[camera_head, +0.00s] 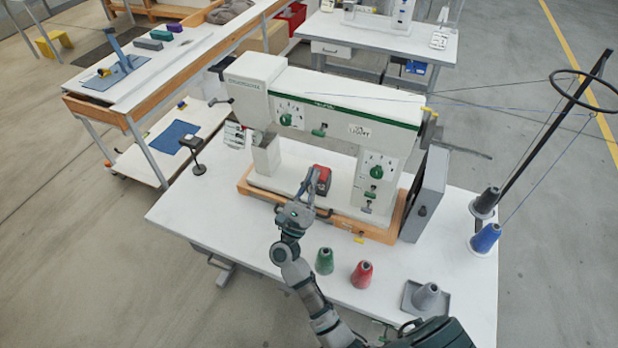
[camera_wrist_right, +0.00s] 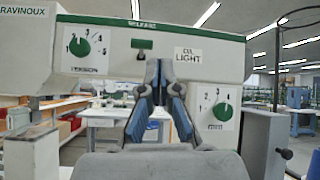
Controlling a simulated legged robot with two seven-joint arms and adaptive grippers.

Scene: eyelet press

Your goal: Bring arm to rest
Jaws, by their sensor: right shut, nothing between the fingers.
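My right arm reaches up from the bottom of the head view. Its gripper (camera_head: 309,184) is shut and empty, in front of the white-and-green machine (camera_head: 330,100). In the right wrist view the gripper's fingertips (camera_wrist_right: 158,72) come together in front of the machine's upper arm (camera_wrist_right: 200,50), between two green dials. A red and black object (camera_head: 321,176) stands on the machine's bed close to the gripper tips; I cannot tell whether they touch. My left gripper is not in view.
Green (camera_head: 324,261), red (camera_head: 361,274) and grey (camera_head: 426,296) thread cones stand near the white table's (camera_head: 205,215) front edge, the grey one on a tray. A thread stand (camera_head: 540,150) with two cones is at right. The table's left front is clear.

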